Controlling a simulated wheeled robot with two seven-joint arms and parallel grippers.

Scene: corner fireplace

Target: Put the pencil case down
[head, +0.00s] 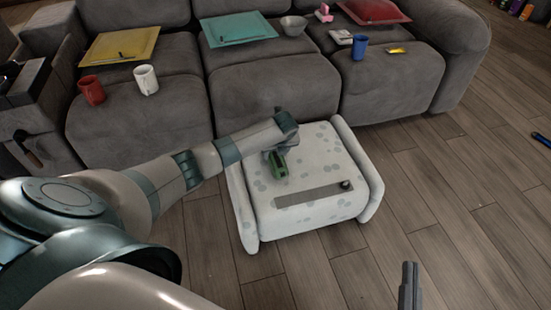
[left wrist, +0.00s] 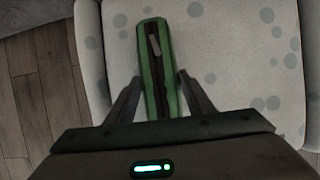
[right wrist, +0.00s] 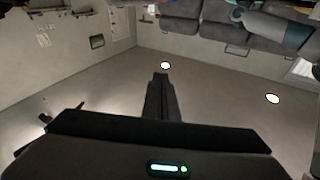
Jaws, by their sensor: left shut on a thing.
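The green pencil case (head: 278,166) is over the white spotted ottoman (head: 300,222) in front of the sofa. In the left wrist view the pencil case (left wrist: 154,62) is long and green, with a dark strip along its top. My left gripper (head: 275,153) is shut on it, with a finger on each side of its near end (left wrist: 158,98). Whether the case touches the ottoman's top or hangs just above it, I cannot tell. My right gripper (head: 409,272) is at the bottom right of the head view, away from the ottoman, with its fingers together (right wrist: 161,85).
A grey strip (head: 312,194) with a dark knob lies on the ottoman's front part. The grey sofa (head: 270,85) behind holds red (head: 91,90), white (head: 146,79) and blue (head: 360,46) mugs, a bowl (head: 293,25) and several coloured mats.

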